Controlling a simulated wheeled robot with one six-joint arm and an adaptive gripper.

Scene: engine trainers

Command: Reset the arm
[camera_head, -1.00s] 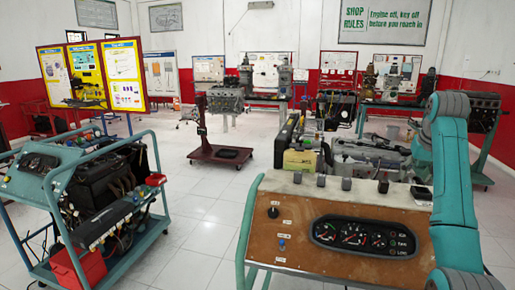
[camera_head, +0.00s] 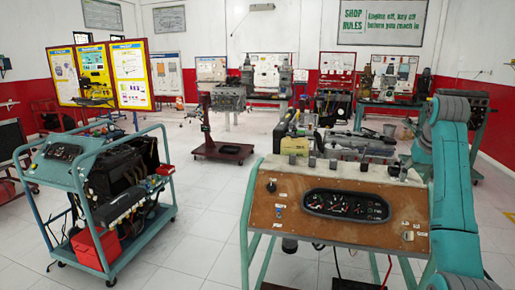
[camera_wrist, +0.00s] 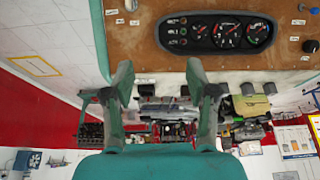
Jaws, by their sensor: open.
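My arm (camera_head: 450,150) stands folded at the right of the head view, a teal column bent at a grey joint near the top. My gripper is not visible in that view. In the wrist view my gripper (camera_wrist: 158,78) shows two teal and grey fingers standing wide apart, with nothing between them. The wrist picture is upside down. The brown instrument panel (camera_wrist: 125,38) with its black gauge cluster (camera_wrist: 216,32) is at the top of that view, beyond the fingertips and seemingly apart from them. The same instrument panel (camera_head: 290,218) stands just ahead in the head view.
A teal-framed engine trainer cart (camera_head: 100,262) stands at the left. A red engine stand (camera_head: 222,151) is farther back. Yellow display boards (camera_head: 130,92) and more trainers line the walls. White tiled floor (camera_head: 205,235) is clear between the cart and the panel.

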